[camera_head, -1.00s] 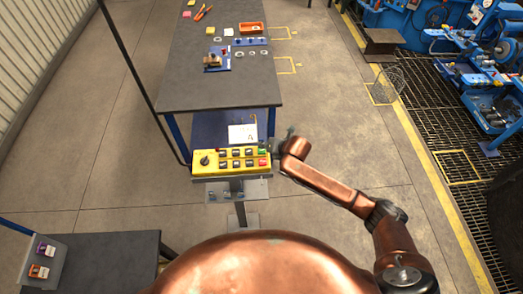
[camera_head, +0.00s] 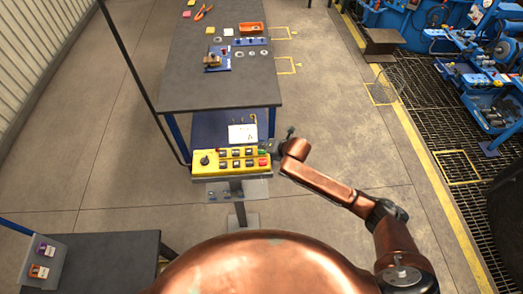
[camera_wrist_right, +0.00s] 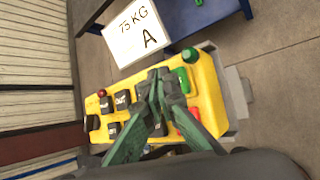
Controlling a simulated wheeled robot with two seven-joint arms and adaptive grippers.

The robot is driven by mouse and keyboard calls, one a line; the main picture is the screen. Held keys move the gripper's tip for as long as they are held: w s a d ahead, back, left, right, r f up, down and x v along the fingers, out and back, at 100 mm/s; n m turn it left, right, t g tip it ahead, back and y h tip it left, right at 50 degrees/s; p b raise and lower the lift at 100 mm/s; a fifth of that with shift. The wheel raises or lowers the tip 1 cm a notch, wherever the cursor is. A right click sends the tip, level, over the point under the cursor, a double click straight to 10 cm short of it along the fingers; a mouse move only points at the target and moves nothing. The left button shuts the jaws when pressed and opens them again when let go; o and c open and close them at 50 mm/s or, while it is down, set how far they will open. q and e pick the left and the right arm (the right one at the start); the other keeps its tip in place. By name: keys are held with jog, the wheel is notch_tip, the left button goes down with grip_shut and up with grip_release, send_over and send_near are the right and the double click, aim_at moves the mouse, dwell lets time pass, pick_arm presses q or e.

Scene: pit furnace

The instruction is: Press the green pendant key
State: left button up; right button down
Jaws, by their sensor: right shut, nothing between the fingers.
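The yellow pendant (camera_head: 215,168) sits on a post with dark keys, a black knob and a red key (camera_head: 263,161) at its right end. The green key (camera_head: 262,152) is just above the red one. My right gripper (camera_head: 273,147) is at the pendant's right end, beside the green key. In the right wrist view, the shut, empty fingertips (camera_wrist_right: 161,78) are over the pendant (camera_wrist_right: 207,88), close to the green key (camera_wrist_right: 183,79) and partly covering the keys. I cannot tell whether they touch it. My left gripper is out of view.
A white card reading "75 KG A" (camera_wrist_right: 137,33) lies behind the pendant. A dark table (camera_head: 215,88) with small parts and an orange tray (camera_head: 251,28) stands beyond. A thin dark pole (camera_head: 127,62) rises at left.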

aim_at(263, 151)
jog(key=shift+f, duration=0.65)
dwell(0.8)
jog(key=shift+r, duration=0.1)
jog(key=shift+r+p, duration=0.7)
jog(key=shift+r, duration=0.1)
notch_tip(263, 151, up, 5)
jog(key=p, duration=0.4)
jog(key=shift+r+p, duration=0.15)
jog(key=shift+p, duration=0.2)
